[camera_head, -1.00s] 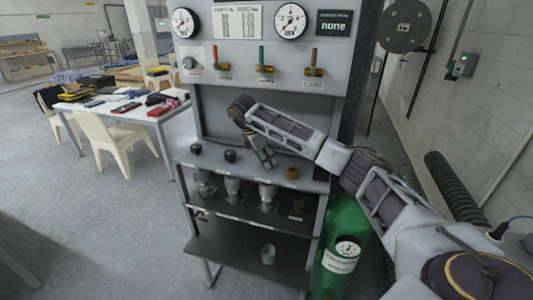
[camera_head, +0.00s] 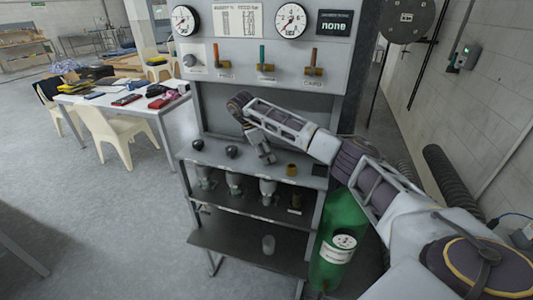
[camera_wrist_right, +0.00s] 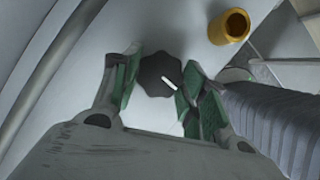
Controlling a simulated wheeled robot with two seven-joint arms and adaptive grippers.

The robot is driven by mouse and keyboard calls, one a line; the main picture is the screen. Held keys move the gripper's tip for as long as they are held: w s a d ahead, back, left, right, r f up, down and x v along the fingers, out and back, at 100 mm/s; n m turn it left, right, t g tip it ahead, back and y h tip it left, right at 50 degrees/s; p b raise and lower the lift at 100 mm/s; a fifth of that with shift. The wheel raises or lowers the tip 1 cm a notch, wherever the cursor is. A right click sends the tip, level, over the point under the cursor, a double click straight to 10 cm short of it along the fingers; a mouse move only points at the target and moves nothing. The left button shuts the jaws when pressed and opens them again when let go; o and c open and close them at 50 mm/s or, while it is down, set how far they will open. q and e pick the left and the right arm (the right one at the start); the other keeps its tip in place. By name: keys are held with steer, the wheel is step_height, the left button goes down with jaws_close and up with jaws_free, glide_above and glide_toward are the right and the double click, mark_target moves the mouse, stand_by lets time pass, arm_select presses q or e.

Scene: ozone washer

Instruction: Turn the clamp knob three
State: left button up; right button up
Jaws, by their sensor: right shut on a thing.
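A dark scalloped knob (camera_wrist_right: 158,75) with a white pointer line sits between the green-padded fingers of my right gripper (camera_wrist_right: 160,88) in the right wrist view. The gripper is shut on the knob. In the head view my right gripper (camera_head: 264,154) points down at the bench's counter and hides this knob. Two other dark knobs stand on the counter to its left, one at the left end (camera_head: 198,144) and one nearer (camera_head: 232,151). My left gripper is not in view.
A brass cylinder (camera_head: 291,169) stands just right of the gripper; it also shows in the right wrist view (camera_wrist_right: 229,26). Gauges (camera_head: 291,20) and valve levers (camera_head: 313,62) are on the panel above. A green gas cylinder (camera_head: 337,235) stands at the bench's right.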

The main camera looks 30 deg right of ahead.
steer(key=o, duration=1)
steer(key=shift+o, duration=0.2)
steer(key=shift+r, duration=0.15)
steer(key=v, duration=1.1)
steer(key=shift+w+a+r, duration=0.15)
steer(key=shift+a+r, duration=0.05)
steer(key=shift+r, duration=0.1)
steer(key=shift+a+f, duration=0.1)
stand_by(0.5)
